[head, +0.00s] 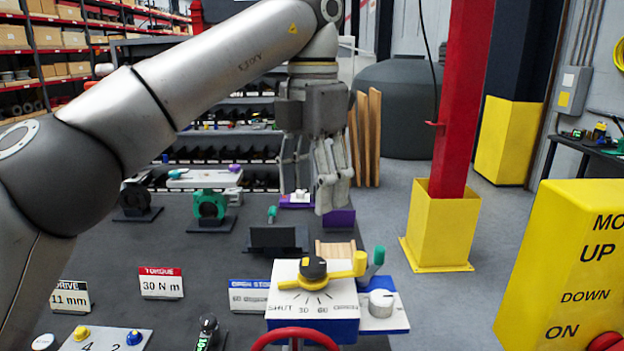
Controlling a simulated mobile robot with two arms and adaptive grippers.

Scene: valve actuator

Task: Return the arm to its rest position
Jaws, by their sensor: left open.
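My left arm reaches in from the left across the head view. My left gripper (317,181) hangs with its fingers pointing down above the far part of the dark table, and it is open with nothing visible between the fingers. The valve actuator (313,300) stands nearer, below the gripper in the picture. It has a white top marked SHUT, 30 and 60, a black knob (313,267) and a yellow lever (340,273) pointing right. A red handwheel (295,336) at its front is cut off by the lower edge. My right gripper is not in view.
A yellow control box (575,265) stands at the right. Signs, including a TORQUE card (161,283), and several valve parts stand on the table (120,245). Shelves fill the back left.

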